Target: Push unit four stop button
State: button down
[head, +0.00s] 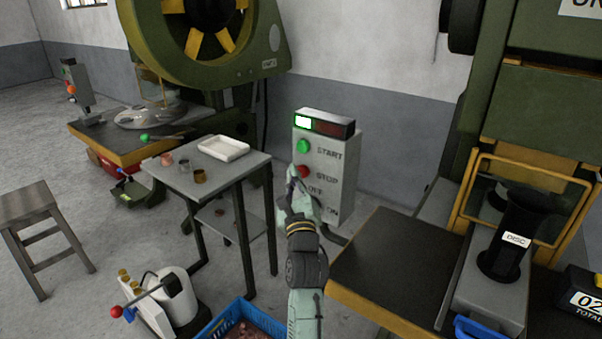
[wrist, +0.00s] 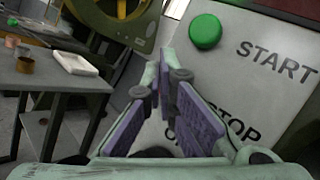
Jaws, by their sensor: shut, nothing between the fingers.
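A grey control box (head: 328,158) stands in the middle of the head view, with a green START button (head: 303,146) and a red STOP button (head: 304,171) below it. A lamp bar (head: 324,123) on top has its left half lit green and its right half dark red. My gripper (head: 292,174) is shut and empty, close to the STOP button, just left of it in the picture; contact cannot be told. In the wrist view the green button (wrist: 205,31) and the STOP lettering (wrist: 232,125) show, while my fingers (wrist: 166,85) hide the red button.
A small grey table (head: 205,180) with a white tray (head: 223,148) and copper-coloured cups stands to the left. A press (head: 540,110) with a dark worktable (head: 390,265) is at the right. A blue crate (head: 240,320) and a stool (head: 38,215) stand on the floor.

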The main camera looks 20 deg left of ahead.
jog(key=shift+w+d, duration=0.2)
jog(key=shift+w, duration=0.25)
dwell(0.6)
jog(key=shift+s, duration=0.15)
jog(key=shift+s+a+p, duration=0.3)
jog(key=shift+s+p, duration=0.3)
jog(key=shift+s, duration=0.1)
jog(key=s, duration=0.1)
jog(key=s+a+p, duration=0.1)
jog(key=s, duration=0.1)
jog(key=s+p, duration=0.1)
jog(key=shift+s+a, duration=0.35)
dwell(0.6)
